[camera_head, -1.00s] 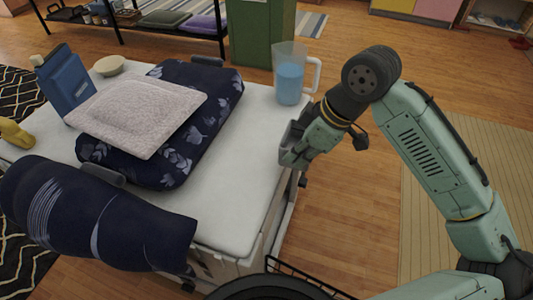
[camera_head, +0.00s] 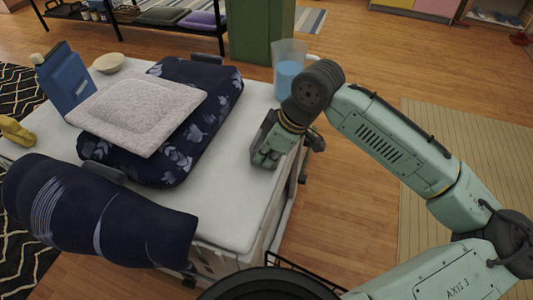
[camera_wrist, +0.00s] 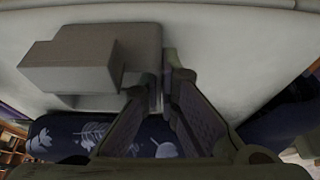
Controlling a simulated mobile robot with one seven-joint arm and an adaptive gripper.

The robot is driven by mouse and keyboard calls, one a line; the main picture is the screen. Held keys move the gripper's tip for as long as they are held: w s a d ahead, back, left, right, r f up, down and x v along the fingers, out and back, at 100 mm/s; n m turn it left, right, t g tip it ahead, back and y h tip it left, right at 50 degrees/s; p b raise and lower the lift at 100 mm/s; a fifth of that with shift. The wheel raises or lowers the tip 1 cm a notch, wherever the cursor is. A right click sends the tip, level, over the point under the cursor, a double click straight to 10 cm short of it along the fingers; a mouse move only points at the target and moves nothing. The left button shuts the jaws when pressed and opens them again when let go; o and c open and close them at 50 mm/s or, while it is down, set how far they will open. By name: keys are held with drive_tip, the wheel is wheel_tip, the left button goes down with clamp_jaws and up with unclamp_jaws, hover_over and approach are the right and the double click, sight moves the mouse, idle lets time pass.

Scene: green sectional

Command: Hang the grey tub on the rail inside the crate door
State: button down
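The grey tub (camera_wrist: 75,63) shows in the wrist view as a plain blocky shape left of my fingertips. My gripper (camera_wrist: 168,80) appears shut on a thin edge of it. In the head view my gripper (camera_head: 265,157) is over the right edge of the white top. A grey part of the tub (camera_head: 259,128) shows just left of the gripper; the rest is hidden behind it. The white crate (camera_head: 238,258) shows its slatted side below the top. The rail and the inside of the door cannot be made out.
A dark blue roll (camera_head: 100,220) lies in front.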

drive_tip(key=c, duration=2.3)
unclamp_jaws()
drive_tip(key=shift+f, duration=0.15)
drive_tip(key=o, duration=0.5)
drive_tip(key=v, duration=1.2)
drive_tip(key=shift+p, duration=0.35)
drive_tip(key=shift+s, duration=0.1)
